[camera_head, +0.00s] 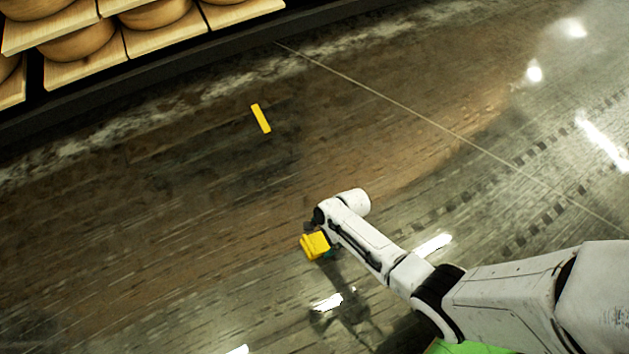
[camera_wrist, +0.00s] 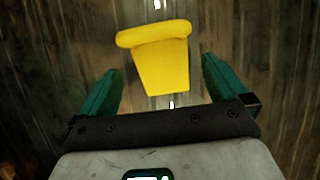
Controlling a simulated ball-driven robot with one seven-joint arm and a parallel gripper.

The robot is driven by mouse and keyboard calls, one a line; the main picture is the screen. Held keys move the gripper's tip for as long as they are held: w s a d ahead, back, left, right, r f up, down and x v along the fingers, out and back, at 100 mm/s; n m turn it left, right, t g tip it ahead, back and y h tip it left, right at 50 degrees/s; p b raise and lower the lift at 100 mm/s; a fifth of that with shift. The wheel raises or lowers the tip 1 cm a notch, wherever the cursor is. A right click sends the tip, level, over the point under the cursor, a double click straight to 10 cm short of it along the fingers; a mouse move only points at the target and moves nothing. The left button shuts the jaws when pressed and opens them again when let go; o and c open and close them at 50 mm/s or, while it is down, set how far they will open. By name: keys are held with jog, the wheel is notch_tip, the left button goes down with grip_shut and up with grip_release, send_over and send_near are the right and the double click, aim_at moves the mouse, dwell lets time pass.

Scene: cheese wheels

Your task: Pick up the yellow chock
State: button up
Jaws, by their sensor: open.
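The yellow chock (camera_wrist: 160,62) shows in the wrist view, ahead of my gripper and roughly centred between its fingers. It has a wider rounded bar along its far edge and a body that narrows toward me. My gripper (camera_wrist: 161,82) has two green fingers spread wide, with a gap on each side of the chock. In the head view the yellow chock (camera_head: 314,245) is at the end of my white arm, and my fingers are mostly hidden there. I cannot tell the height between my gripper and the chock.
A thin flat yellow strip (camera_head: 260,118) lies on the floor farther off. Shelves with cheese wheels on wooden boards (camera_head: 165,37) stand at the upper left, with a dark base edge along the floor. The wet, shiny floor (camera_head: 130,240) left of the arm is clear.

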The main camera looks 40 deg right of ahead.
aim_at(316, 243)
jog(key=shift+b+x, duration=2.2)
jog(key=shift+x, duration=0.55)
jog(key=shift+c, duration=0.4)
jog(key=shift+r, duration=0.1)
jog(key=c, duration=1.1)
jog(key=shift+c, duration=0.2)
jog(key=shift+r+p, duration=0.75)
jog(key=shift+r, duration=0.15)
jog(key=s+d+r+p, duration=0.1)
jog(key=s+r+p, duration=0.2)
jog(key=s, duration=0.1)
jog(key=s+d+r+p, duration=0.1)
jog(key=s+r+p, duration=0.3)
jog(key=s, duration=0.1)
jog(key=s+d+r+p, duration=0.1)
jog(key=s+r+p, duration=0.3)
jog(key=shift+s+r, duration=0.1)
jog(key=shift+s, duration=0.2)
